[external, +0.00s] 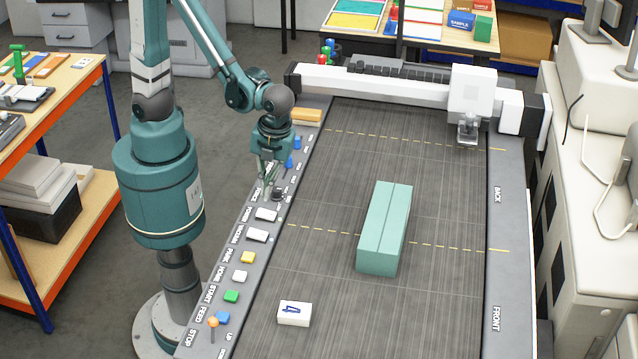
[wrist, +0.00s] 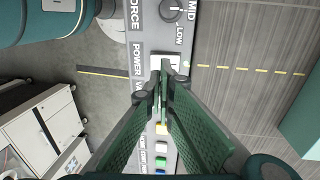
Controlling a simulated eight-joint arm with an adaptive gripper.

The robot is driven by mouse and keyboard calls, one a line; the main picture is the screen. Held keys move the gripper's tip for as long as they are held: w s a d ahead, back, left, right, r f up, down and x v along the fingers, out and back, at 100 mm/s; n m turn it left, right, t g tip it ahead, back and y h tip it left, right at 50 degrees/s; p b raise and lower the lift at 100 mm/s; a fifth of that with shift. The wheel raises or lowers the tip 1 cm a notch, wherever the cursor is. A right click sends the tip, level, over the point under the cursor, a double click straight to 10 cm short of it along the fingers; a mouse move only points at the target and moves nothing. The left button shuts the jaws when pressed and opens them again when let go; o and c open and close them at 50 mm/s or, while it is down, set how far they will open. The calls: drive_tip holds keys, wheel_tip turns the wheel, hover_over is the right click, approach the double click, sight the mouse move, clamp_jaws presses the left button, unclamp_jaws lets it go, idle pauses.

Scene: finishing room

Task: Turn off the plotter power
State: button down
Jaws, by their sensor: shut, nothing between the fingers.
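The plotter's control panel (external: 250,225) runs along the left edge of its bed. The white power switch (external: 266,214) sits beside the POWER label, between the round dark force knob (external: 277,194) and the white vacuum switch (external: 257,235). My gripper (external: 267,181) is shut and empty, pointing down above the panel near the force knob. In the wrist view its closed fingertips (wrist: 164,68) overlap the lower part of the power switch (wrist: 157,62). Contact cannot be made out, nor which way the switch is tipped. The fingers hide the vacuum switch in the wrist view.
Coloured buttons (external: 232,296) line the panel's near end. The white gantry (external: 380,83) spans the far end. A wooden shelf (external: 60,75) stands left.

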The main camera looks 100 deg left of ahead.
sight(263, 212)
drive_tip(key=shift+s+f, duration=0.2)
drive_tip(key=shift+f, duration=0.9)
drive_tip(key=shift+s+f, duration=0.15)
drive_tip(key=shift+f, duration=0.9)
drive_tip(key=shift+s+f, duration=0.2)
drive_tip(key=shift+f, duration=0.9)
drive_tip(key=shift+f, duration=0.1)
